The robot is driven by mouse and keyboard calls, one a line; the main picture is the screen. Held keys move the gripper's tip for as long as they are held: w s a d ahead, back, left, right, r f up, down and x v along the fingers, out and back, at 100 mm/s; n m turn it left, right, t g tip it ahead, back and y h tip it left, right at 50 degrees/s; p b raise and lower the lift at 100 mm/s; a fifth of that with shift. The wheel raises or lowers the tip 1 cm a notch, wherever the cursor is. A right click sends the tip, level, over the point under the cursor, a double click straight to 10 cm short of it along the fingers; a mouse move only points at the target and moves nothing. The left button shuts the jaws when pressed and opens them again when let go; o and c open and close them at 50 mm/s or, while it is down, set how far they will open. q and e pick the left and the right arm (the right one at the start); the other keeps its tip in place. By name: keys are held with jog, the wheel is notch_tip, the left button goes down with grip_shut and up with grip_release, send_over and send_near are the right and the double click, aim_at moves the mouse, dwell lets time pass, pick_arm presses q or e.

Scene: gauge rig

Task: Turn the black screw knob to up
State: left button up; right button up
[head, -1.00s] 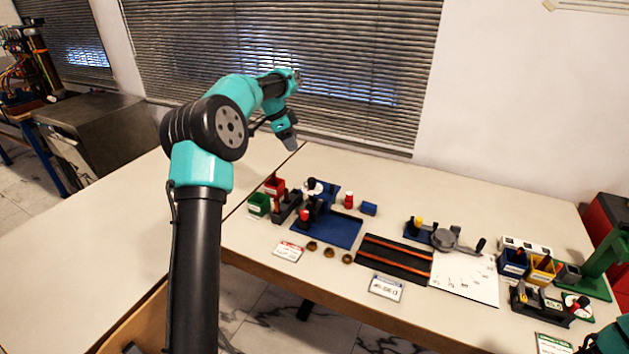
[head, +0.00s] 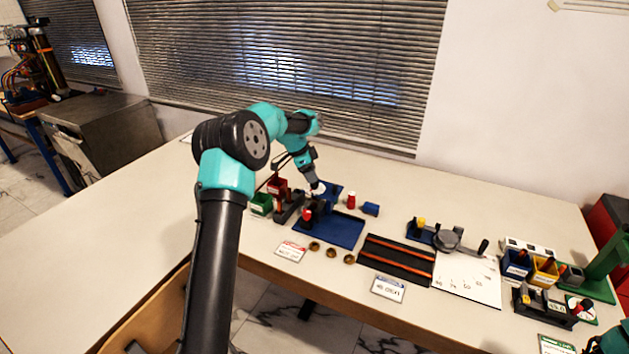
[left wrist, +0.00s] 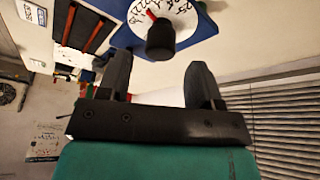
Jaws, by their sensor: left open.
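The black screw knob (left wrist: 160,40) shows in the left wrist view, in front of a round white dial (left wrist: 180,8) with black markings and a red needle. The dial is mounted on a blue rig, which stands on the table in the head view (head: 333,229). My left gripper (left wrist: 160,60) is open, its two fingers apart. The knob appears just beyond the fingertips, between them in the picture, and not gripped. In the head view my left gripper (head: 316,186) is over the rig and hides the knob.
Red (head: 277,186) and green (head: 261,204) bins stand left of the rig. Several brass pieces lie in front. A black tray with orange strips (head: 398,258) is farther right.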

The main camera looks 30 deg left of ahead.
aim_at(315, 184)
pick_arm(q)
jog(key=shift+x, duration=1.9)
jog(key=shift+c, duration=0.3)
jog(key=c, duration=0.8)
jog(key=shift+c, duration=0.2)
